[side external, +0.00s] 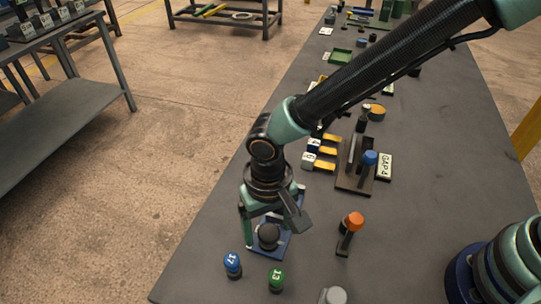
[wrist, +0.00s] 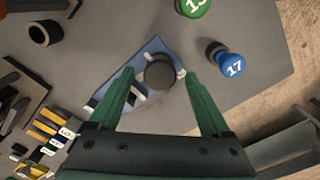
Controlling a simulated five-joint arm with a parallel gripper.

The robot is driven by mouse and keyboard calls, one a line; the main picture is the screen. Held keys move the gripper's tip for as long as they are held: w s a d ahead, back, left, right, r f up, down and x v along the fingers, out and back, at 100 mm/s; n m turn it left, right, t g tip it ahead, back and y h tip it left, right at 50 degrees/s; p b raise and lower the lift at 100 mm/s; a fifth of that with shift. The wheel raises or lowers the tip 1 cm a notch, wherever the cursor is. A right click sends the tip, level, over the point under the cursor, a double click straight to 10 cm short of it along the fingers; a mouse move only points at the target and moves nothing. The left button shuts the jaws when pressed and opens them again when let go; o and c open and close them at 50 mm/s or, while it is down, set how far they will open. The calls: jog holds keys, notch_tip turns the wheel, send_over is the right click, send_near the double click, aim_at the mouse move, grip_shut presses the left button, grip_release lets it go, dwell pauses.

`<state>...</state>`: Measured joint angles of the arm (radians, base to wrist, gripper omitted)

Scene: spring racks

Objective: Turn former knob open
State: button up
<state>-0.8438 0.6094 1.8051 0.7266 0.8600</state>
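A dark round knob (side external: 268,236) stands on a blue plate (side external: 287,243) near the front left of the table. I take it to be the former knob. My gripper (side external: 270,222) is above it, pointing down. In the wrist view the knob (wrist: 160,72) shows between the tips of my green fingers (wrist: 159,77), with a visible gap on each side. The fingers are open and hold nothing. The blue plate (wrist: 151,49) lies slanted under the knob, partly hidden by my left-hand finger. I cannot tell the fingertips' exact height over the knob.
A blue knob marked 17 (side external: 232,261) and a green knob marked 13 (side external: 276,276) stand just in front. An orange-topped knob (side external: 354,220) is to the right. Behind are a GAP 4 block (side external: 385,166) and a blue-topped post (side external: 369,159). The table's left edge is close.

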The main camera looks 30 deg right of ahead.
aim_at(271, 229)
notch_tip(271, 229, up, 12)
dwell(0.6)
jog(key=w+d+r+t+y, duration=0.15)
jog(key=d+r, duration=0.25)
jog(key=d, duration=0.4)
jog(key=w+d+r+t, duration=0.1)
jog(key=w+d+r, duration=0.2)
jog(key=d, duration=0.4)
jog(key=s+d+r+t, duration=0.1)
jog(key=s+d, duration=0.1)
jog(key=d, duration=0.6)
jog(key=s+d+r+t+h, duration=0.1)
jog(key=s+d+t, duration=0.1)
jog(key=d, duration=0.7)
jog(key=shift+s, duration=0.15)
